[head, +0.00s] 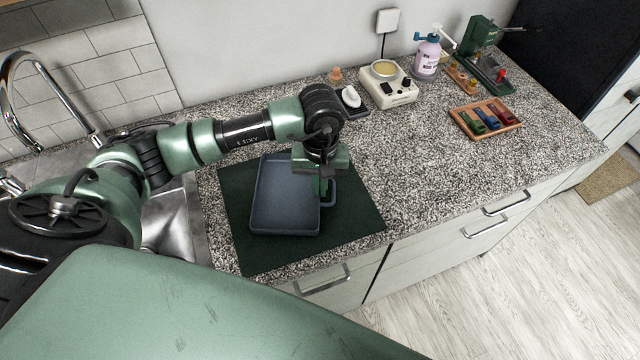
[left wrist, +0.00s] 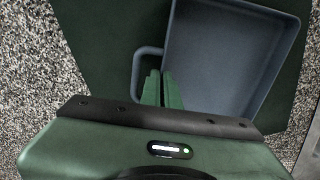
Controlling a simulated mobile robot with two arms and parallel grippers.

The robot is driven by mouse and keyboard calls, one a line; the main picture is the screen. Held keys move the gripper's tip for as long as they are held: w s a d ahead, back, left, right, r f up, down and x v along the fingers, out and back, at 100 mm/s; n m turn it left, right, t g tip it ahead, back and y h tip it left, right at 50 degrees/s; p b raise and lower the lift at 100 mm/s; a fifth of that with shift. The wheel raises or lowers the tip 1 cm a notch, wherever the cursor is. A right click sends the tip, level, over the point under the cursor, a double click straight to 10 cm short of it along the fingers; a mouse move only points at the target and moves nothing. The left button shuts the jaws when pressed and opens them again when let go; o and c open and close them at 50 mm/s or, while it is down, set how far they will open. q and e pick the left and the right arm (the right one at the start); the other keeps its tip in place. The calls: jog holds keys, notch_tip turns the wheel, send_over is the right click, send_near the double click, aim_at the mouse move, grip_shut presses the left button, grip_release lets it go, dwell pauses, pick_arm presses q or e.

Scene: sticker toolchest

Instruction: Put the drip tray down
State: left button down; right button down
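The drip tray (head: 283,222) is a shallow blue-grey tray with a loop handle on its right side in the head view. It looks level over the dark green mat (head: 238,245); whether it touches the mat is hard to tell. My left gripper (head: 325,188) points down at the tray's handle-side wall. In the left wrist view, the fingers (left wrist: 162,92) are close together astride that wall, one inside the handle loop (left wrist: 139,72) and one inside the tray (left wrist: 225,60). They look shut on the wall. My right gripper is not in view.
A sink (head: 175,225) lies left of the mat. Behind it on the speckled counter are a white scale-like device (head: 390,92), a pump bottle (head: 428,58), a green press (head: 487,55) and a wooden tray of coloured blocks (head: 485,117). The counter right of the mat is clear.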

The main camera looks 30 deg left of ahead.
pick_arm(q)
jog(key=c, duration=2.1)
grip_release()
jog(key=shift+f, duration=0.15)
jog(key=o, duration=0.4)
